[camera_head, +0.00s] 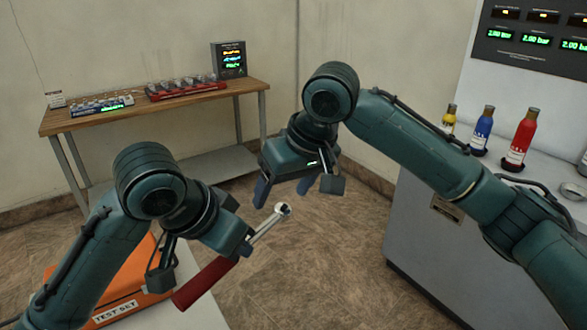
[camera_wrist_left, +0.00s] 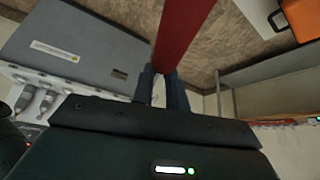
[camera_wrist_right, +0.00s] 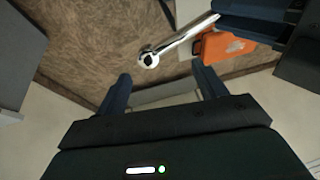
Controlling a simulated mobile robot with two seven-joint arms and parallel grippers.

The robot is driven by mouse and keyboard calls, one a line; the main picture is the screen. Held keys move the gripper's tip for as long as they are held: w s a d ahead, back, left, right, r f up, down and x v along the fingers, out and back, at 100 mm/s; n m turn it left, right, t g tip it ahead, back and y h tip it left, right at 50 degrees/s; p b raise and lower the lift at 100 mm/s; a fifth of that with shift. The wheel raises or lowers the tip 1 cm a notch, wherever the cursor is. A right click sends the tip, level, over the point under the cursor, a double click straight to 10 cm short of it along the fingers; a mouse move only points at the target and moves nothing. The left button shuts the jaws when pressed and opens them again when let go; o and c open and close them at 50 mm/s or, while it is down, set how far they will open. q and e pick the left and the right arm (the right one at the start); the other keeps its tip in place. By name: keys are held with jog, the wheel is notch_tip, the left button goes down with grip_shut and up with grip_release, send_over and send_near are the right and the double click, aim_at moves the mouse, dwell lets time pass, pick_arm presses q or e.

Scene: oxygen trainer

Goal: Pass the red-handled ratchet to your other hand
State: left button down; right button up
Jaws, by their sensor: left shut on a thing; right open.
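The ratchet has a red handle (camera_head: 204,283) and a chrome shaft with a round head (camera_head: 283,210). My left gripper (camera_head: 246,250) is shut on the ratchet, with the handle to its lower left and the head to its upper right. In the left wrist view the red handle (camera_wrist_left: 181,35) rises from between the left fingers (camera_wrist_left: 167,88). My right gripper (camera_head: 295,190) is open and empty, just above the ratchet head and apart from it. In the right wrist view the head (camera_wrist_right: 149,59) shows beyond and between the open right fingers (camera_wrist_right: 163,85).
An orange test set case (camera_head: 133,300) sits on a white surface below my left arm. A wooden bench (camera_head: 160,108) with small devices stands at the back left. A grey cabinet (camera_head: 430,240) with several coloured bottles stands at right. Floor shows between them.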

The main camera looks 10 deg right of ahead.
aim_at(275, 211)
jog(key=shift+x, duration=2.75)
jog(key=shift+c, duration=0.2)
pick_arm(q)
jog(key=shift+d, duration=0.1)
pick_arm(e)
jog(key=shift+s+a+r, duration=0.1)
jog(key=shift+s+a, duration=0.1)
jog(key=shift+a, duration=0.05)
jog(key=c, duration=1.3)
pick_arm(q)
jog(key=c, duration=1.8)
grip_release()
pick_arm(e)
grip_shut()
pick_arm(q)
jog(key=o, duration=0.5)
pick_arm(e)
jog(key=shift+w+d, duration=0.1)
jog(key=shift+d, duration=0.1)
